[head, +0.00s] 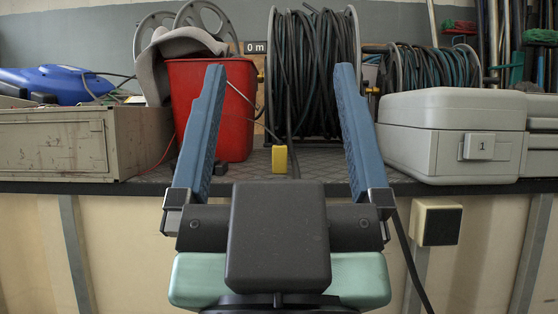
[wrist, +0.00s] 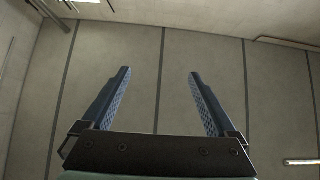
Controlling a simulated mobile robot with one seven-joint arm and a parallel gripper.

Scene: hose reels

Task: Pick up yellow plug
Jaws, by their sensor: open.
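The yellow plug (head: 279,158) is a small upright block on the dark patterned bench top in the head view. It stands in front of the large hose reel. My gripper (head: 279,70) shows with its two blue fingers spread wide apart and nothing between them. In the head view the plug appears in the gap between the fingers, beyond the gripper's dark body. In the wrist view my open gripper (wrist: 159,73) faces only a panelled grey surface, and the plug is not seen there.
A red bin (head: 233,125) with a grey cloth stands left of the plug. A metal box (head: 60,140) is at the left and a grey case (head: 450,130) at the right. The hose reel (head: 312,75) stands behind. The bench's front edge (head: 300,188) runs across the view.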

